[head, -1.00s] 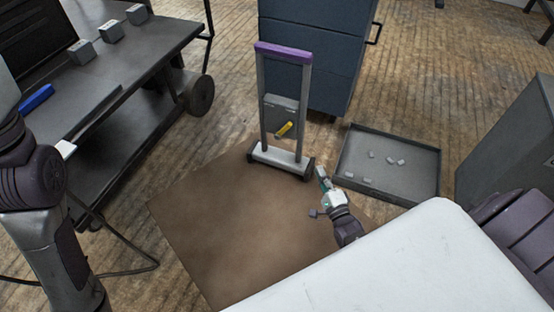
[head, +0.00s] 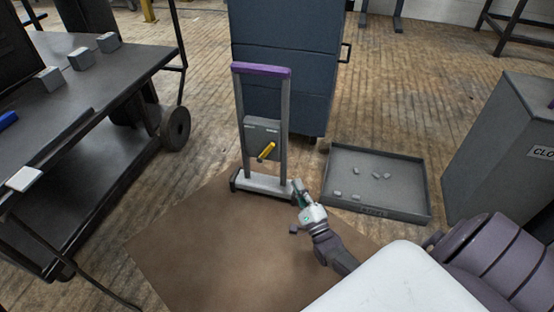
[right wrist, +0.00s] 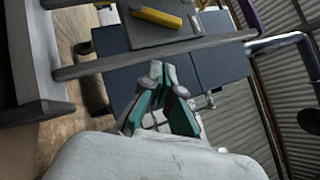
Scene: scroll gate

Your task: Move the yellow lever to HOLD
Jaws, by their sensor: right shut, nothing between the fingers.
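The yellow lever (head: 266,151) sticks out from a grey box (head: 262,134) mounted between the posts of an upright frame with a purple top bar (head: 261,69). The lever slants, its free end toward the lower left in the head view. Small labels on the box are too small to read. In the right wrist view the lever (right wrist: 157,17) shows at the top. My right gripper (head: 301,190) is shut and empty, low by the right end of the frame's white base, apart from the lever. It also shows in the right wrist view (right wrist: 160,75). My left gripper is not in view.
A grey tray (head: 413,197) with several small blocks lies right of the frame. A dark blue cabinet (head: 284,70) stands behind. A dark cart (head: 100,85) with blocks is at left. A brown mat (head: 220,250) covers the floor in front, with a small block near my gripper.

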